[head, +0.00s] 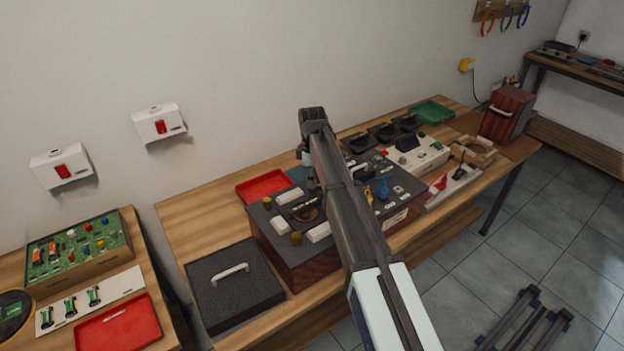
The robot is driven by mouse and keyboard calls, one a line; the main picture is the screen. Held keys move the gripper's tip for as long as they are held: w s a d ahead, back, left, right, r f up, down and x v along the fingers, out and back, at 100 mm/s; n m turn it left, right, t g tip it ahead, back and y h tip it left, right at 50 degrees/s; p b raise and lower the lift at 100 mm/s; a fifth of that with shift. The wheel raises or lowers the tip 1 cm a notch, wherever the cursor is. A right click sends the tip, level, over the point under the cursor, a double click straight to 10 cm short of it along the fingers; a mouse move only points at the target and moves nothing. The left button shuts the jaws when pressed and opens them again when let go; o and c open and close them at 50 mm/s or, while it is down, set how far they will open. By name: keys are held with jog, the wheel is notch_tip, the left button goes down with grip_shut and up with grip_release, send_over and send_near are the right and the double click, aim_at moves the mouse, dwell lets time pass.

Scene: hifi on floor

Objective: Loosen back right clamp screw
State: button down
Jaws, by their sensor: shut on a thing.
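A dark-topped box fixture (270,224) with reddish-brown sides stands on the wooden bench. Its top carries white clamp bars (289,195), a round opening (305,212) and brass-coloured screw knobs. One brass knob (267,203) is at the back left and another (295,238) at the front left. My gripper (313,185) points down at the fixture's back right corner and is shut on what I take to be the back right clamp screw. The screw itself is hidden by the fingers. My arm crosses in front and hides part of the fixture's right side.
A black textured lid with a white handle (231,271) lies left of the fixture. A red tray (264,186) sits behind it. Blue and yellow parts (384,187), a white-based device (424,155) and a green tray (433,111) are to the right.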

jog(key=shift+n, duration=0.7)
jog(key=c, duration=0.9)
grip_release()
notch_tip(320, 180, up, 12)
